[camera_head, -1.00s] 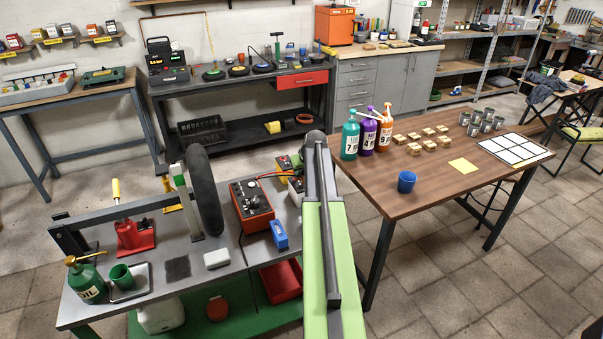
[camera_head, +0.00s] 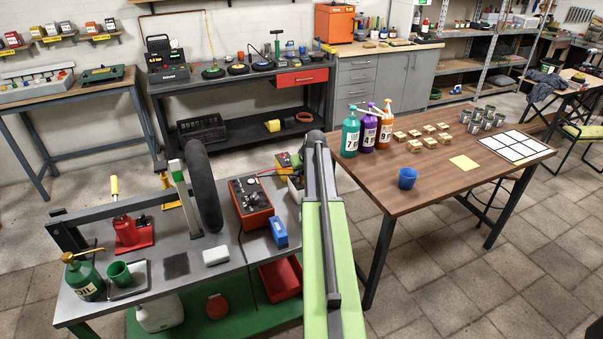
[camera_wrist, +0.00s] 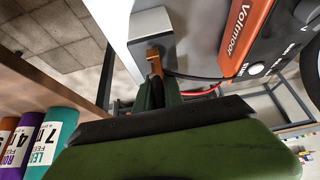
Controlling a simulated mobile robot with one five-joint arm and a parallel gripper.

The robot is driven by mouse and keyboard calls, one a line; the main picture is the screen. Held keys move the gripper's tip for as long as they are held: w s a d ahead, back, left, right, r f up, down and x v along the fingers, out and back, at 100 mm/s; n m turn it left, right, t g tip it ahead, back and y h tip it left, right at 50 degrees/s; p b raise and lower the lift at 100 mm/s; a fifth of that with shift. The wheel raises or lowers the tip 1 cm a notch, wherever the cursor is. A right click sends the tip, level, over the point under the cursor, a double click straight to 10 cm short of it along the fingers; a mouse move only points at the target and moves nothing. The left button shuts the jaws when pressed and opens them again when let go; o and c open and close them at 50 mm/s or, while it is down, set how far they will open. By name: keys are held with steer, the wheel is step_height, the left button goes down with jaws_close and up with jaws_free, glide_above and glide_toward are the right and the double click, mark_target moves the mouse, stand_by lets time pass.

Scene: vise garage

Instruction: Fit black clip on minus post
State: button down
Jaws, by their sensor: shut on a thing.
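My gripper (camera_wrist: 165,125), dark green with black pads, fills the lower part of the wrist view. It is shut on the black clip (camera_wrist: 153,92), mostly hidden between the fingers. The clip's copper-coloured jaw (camera_wrist: 154,58) sticks out ahead, at the dark face of a grey block (camera_wrist: 152,32). I cannot tell whether it touches or grips anything there; no minus post shows clearly. In the head view my green arm hides the gripper and clip.
An orange charger (camera_head: 250,201) stands left of the battery; it also shows in the wrist view (camera_wrist: 250,35). A red cable (camera_wrist: 203,91) runs beside the gripper. A blue box (camera_head: 279,232) stands nearer.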

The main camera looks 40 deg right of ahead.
steer(key=shift+f+b, duration=0.35)
stand_by(0.3)
steer(key=c, duration=0.8)
jaws_free()
step_height(320, 180, up, 8)
steer(key=p, duration=0.8)
stand_by(0.4)
